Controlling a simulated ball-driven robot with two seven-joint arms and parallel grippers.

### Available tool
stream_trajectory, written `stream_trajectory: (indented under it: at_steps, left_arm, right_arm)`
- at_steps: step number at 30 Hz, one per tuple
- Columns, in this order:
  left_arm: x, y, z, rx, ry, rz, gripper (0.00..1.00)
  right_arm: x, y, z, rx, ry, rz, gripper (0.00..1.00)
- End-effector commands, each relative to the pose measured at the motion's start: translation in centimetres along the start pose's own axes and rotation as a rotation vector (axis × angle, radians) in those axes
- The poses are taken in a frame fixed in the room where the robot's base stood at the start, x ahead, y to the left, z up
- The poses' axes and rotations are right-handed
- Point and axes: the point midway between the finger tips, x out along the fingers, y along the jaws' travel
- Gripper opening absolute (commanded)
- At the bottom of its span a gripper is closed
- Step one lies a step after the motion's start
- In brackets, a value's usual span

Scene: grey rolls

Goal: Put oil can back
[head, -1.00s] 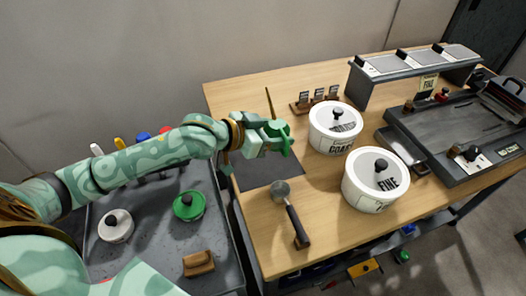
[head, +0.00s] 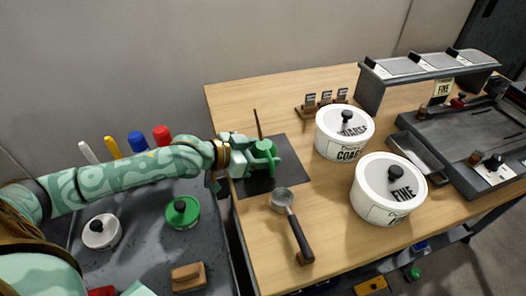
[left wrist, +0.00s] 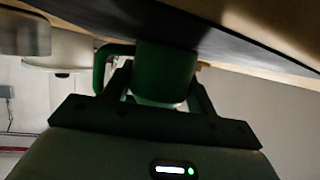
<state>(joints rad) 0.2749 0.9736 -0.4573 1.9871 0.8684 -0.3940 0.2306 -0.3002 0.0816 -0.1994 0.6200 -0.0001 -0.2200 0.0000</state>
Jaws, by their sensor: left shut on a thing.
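My left gripper (head: 250,158) is shut on the green oil can (head: 266,150) at the left of the wooden table. The can's thin brown spout (head: 257,123) sticks up behind the gripper. The can is over the dark mat (head: 262,184), upright or nearly so; its base is hidden, and I cannot tell whether it touches. In the left wrist view the green can (left wrist: 163,72) with its loop handle sits between the fingers, close to the dark surface. My right gripper is not in view.
A portafilter (head: 293,222) lies just in front of the mat. Two white lidded tubs, COARSE (head: 340,146) and FINE (head: 378,208), stand to the right. Small tags on a wooden stand (head: 322,106) are behind. A grey tray (head: 140,235) with lidded pots is at left.

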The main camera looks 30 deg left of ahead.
Motion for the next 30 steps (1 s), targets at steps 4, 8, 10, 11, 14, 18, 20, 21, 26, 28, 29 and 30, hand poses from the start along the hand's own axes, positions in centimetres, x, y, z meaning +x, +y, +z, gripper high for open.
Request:
stream_trajectory:
  at_steps: [4, 8, 10, 11, 14, 18, 20, 21, 26, 28, 29, 30]
  left_arm:
    - [0.1, 0.0, 0.1, 0.000, 0.000, 0.000, 0.79]
    - [0.1, 0.0, 0.1, 0.000, 0.001, 0.000, 0.79]
    - [0.1, 0.0, 0.1, 0.000, 0.001, 0.000, 0.79]
    - [0.0, 0.0, 0.0, 0.000, 0.001, 0.000, 0.79]
    - [-0.4, 0.0, -0.2, 0.001, 0.000, 0.000, 0.79]
    - [-2.8, 0.0, -0.5, 0.005, -0.002, -0.002, 0.79]
    - [-4.3, 0.1, -0.6, 0.004, -0.002, -0.001, 0.79]
    - [-5.3, 0.0, -0.6, 0.004, -0.003, -0.002, 0.79]
    - [-8.7, 0.1, -0.6, 0.002, -0.001, -0.001, 0.79]
    - [-9.8, 0.1, -0.6, 0.002, -0.001, 0.000, 0.79]
    - [-10.2, 0.1, -0.5, 0.001, -0.002, 0.000, 0.79]
    - [-10.7, 0.1, -0.5, 0.000, 0.000, -0.001, 0.79]
  right_arm:
    - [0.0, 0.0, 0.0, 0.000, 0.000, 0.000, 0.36]
    - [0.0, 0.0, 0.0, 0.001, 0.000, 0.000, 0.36]
    - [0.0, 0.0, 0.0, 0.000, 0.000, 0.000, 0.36]
    - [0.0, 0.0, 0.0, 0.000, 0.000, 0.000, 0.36]
    - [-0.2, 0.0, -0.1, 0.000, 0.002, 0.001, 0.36]
    - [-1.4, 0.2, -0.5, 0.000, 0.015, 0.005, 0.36]
    - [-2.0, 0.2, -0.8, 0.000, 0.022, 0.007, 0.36]
    - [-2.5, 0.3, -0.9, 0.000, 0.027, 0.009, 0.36]
    - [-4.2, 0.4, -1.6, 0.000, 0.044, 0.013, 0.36]
    - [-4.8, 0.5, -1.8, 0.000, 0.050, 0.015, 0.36]
    - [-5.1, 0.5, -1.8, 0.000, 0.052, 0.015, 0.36]
    - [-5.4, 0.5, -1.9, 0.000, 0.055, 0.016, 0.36]
